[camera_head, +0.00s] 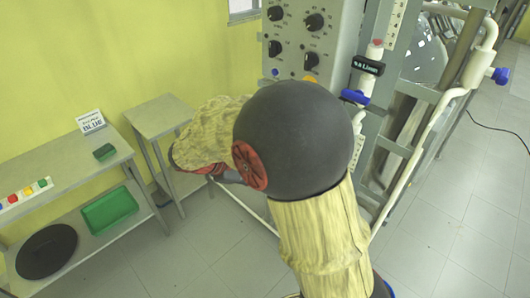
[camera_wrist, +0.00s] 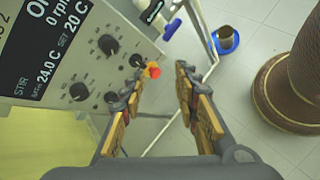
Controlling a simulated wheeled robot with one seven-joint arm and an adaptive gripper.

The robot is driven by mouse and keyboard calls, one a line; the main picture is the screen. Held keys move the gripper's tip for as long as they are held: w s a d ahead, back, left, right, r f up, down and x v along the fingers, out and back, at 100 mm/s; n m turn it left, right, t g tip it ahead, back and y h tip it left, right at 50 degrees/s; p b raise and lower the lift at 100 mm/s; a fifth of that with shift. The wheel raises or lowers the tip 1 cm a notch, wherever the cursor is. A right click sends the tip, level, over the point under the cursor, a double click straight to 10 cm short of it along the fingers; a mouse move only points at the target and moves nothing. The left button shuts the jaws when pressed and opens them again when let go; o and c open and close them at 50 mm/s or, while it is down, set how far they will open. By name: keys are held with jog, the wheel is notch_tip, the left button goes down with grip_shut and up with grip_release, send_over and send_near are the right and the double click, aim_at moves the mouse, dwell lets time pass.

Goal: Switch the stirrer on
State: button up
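The grey control panel (camera_head: 293,40) stands at the top middle of the head view, with several black knobs, one of them the upper right knob (camera_head: 314,21). In the wrist view the panel (camera_wrist: 95,70) is tilted at the upper left. Its black display (camera_wrist: 50,35) reads "0 rpm", "SET 20 C", "24.0 C" and "STIR". Black knobs (camera_wrist: 110,45) sit beside the display; their labels are too small to read. My gripper (camera_wrist: 160,88) is open and empty, its left finger near the panel's lower right edge. My arm hides the gripper in the head view.
A red and yellow button (camera_wrist: 152,71) sits by the left fingertip. Glass reactor framing with white pipes (camera_head: 440,120) stands right of the panel. A grey side table (camera_head: 60,165) is at left. A brown cylindrical object (camera_wrist: 290,90) is at the wrist view's right.

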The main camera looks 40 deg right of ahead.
jog(key=w+d+f+n+t+h+p, duration=0.2)
jog(key=w+d+f+n+h, duration=0.2)
jog(key=w+f+n, duration=0.3)
jog(key=w+d+f+n+t+h+p, duration=0.1)
jog(key=w+d+f+n+h, duration=0.4)
jog(key=w, duration=0.4)
jog(key=d+f+b, duration=0.1)
jog(key=d, duration=0.5)
jog(key=shift+w+d+m+y, duration=0.15)
jog(key=shift+d+m+y, duration=0.15)
jog(key=shift+m+y, duration=0.1)
jog(key=shift+c, duration=1.3)
grip_shut()
